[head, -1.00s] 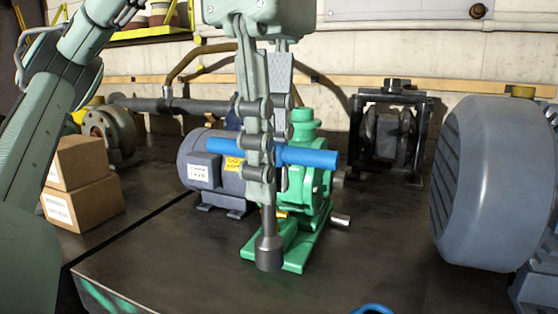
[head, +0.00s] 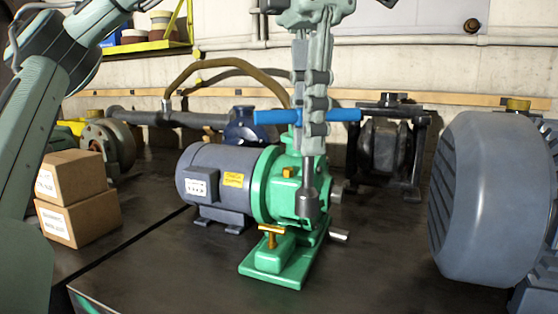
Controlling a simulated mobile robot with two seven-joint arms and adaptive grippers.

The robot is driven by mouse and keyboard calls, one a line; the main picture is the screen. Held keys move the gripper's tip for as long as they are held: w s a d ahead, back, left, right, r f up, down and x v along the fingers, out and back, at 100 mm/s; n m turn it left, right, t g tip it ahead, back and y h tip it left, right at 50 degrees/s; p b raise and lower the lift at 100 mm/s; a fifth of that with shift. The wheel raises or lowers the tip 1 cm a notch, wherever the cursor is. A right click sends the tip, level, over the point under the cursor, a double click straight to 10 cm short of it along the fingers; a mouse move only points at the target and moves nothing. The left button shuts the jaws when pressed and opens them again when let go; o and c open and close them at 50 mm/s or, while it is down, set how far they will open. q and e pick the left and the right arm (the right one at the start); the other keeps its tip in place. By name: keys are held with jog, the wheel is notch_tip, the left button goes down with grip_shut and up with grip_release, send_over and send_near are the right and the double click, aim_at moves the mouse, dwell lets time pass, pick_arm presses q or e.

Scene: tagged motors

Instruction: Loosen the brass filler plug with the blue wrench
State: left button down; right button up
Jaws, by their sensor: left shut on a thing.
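The blue wrench has a blue T-bar (head: 270,117) and a dark grey shaft ending in a socket (head: 307,203). My left gripper (head: 312,118) is shut on the wrench near the T-bar and holds it upright, socket down. The socket appears in front of the green pump (head: 262,190); I cannot tell whether it touches it. A brass T-shaped fitting (head: 271,234) stands lower on the green base. Which of the two is the filler plug is not certain. My right gripper is not in view.
A grey motor (head: 212,165) joins the pump on the left. Two cardboard boxes (head: 85,215) stand at left. A large grey motor (head: 490,195) stands at right, and a dark framed machine (head: 388,145) behind. The bench top (head: 370,265) in front is clear.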

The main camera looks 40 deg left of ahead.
pick_arm(q)
jog(key=w+a+r+n, duration=0.6)
jog(key=w+a+n, duration=0.45)
jog(key=n, duration=0.45)
notch_tip(320, 180, down, 4)
jog(key=m, duration=2.8)
jog(key=shift+w+f+m, duration=0.15)
jog(key=shift+m, duration=0.15)
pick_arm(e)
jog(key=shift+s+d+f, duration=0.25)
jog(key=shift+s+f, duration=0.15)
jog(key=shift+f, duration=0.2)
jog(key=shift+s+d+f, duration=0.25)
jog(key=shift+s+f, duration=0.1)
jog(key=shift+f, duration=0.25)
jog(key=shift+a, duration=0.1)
